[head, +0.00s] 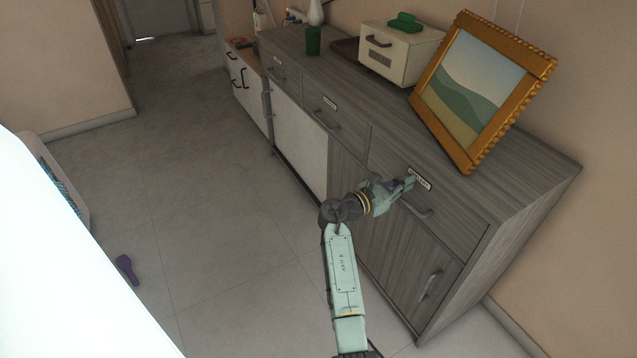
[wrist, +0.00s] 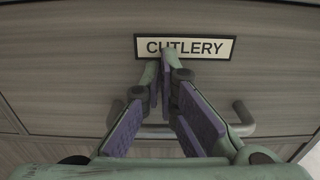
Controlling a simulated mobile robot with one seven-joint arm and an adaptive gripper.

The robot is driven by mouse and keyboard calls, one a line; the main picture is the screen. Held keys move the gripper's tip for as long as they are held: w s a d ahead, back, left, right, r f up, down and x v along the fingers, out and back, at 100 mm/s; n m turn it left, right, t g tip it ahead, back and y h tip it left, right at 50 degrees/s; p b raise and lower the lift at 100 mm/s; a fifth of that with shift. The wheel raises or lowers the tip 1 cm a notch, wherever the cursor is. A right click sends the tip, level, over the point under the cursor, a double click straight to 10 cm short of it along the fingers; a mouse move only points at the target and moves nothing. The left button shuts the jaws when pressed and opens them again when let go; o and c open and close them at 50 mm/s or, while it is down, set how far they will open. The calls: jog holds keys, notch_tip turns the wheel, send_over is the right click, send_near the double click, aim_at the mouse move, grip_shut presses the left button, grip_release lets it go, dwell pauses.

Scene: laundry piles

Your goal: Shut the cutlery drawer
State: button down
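The cutlery drawer (head: 446,219) is the top drawer at the near right end of the grey wood sideboard. Its front looks flush or nearly flush with the cabinet; I cannot tell whether a small gap is left. Its label reads CUTLERY (wrist: 210,46) in the wrist view. My gripper (head: 410,181) is at the drawer front, just left of the label in the head view. In the wrist view its fingertips (wrist: 163,60) meet at the label's lower edge, with nothing between them. The drawer's bar handle (wrist: 245,120) is below the label, partly hidden behind the fingers.
A gold picture frame (head: 480,92), a cream box (head: 399,54) and a green cup (head: 313,41) stand on the sideboard top. Another labelled drawer (head: 329,111) is farther left. A purple object (head: 127,269) lies on the floor. The floor left of the sideboard is mostly clear.

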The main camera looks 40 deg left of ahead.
jog(key=shift+w+d+r, duration=0.15)
jog(key=shift+w+r, duration=0.05)
